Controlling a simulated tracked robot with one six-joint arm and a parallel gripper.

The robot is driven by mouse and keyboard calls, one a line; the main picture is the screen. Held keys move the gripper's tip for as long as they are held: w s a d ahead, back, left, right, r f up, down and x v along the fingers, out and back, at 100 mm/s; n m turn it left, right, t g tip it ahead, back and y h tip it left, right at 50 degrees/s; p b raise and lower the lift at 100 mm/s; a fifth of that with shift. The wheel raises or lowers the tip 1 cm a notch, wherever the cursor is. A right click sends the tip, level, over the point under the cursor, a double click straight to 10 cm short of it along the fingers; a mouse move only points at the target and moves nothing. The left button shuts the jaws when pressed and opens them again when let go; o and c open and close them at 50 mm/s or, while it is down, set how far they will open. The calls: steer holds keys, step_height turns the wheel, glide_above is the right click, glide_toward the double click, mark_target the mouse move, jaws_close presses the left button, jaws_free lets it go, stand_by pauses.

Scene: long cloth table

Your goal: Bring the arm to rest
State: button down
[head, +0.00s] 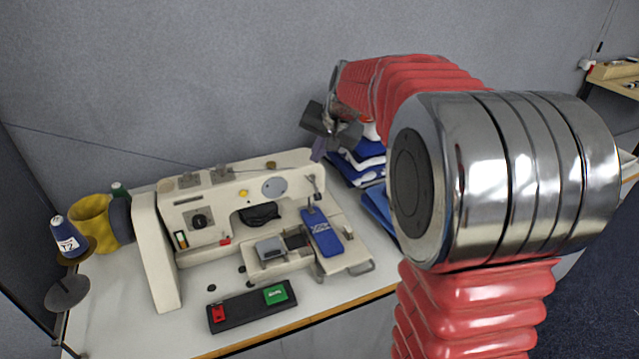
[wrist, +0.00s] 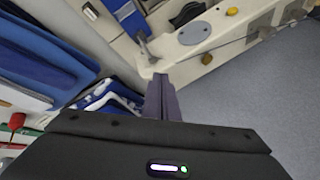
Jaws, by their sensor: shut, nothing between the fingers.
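My arm (head: 470,200) is raised and bent on the right side of the head view, its large silver joint close to the camera. It reaches back and left over the table. My gripper (head: 318,150) is above the table, behind the right end of the sewing machine (head: 235,200). In the wrist view, the fingers of my gripper (wrist: 160,80) are together and empty. They point toward the sewing machine body (wrist: 185,50). Part of the arm hides the table's right side.
Blue and white folded cloths (head: 360,165) lie below and beside my gripper. A black tray (head: 250,305) with a red and a green item lies at the front. Thread spools (head: 68,237) and a yellow cup (head: 92,215) stand left. A grey wall (head: 200,80) rises behind.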

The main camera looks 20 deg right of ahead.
steer(key=shift+w+r, duration=0.15)
steer(key=shift+r, duration=0.4)
steer(key=s+a+f+n, duration=0.1)
steer(key=s+a, duration=0.3)
steer(key=s, duration=0.7)
steer(key=s+a+f+n, duration=0.1)
steer(key=s+a+n, duration=0.3)
steer(key=s, duration=0.7)
steer(key=s+a+f+n, duration=0.1)
steer(key=s+a+n, duration=0.2)
steer(key=s, duration=0.8)
steer(key=shift+a+g+h, duration=0.3)
steer(key=shift+a+h, duration=0.1)
steer(key=shift+a, duration=0.5)
steer(key=shift+s, duration=0.1)
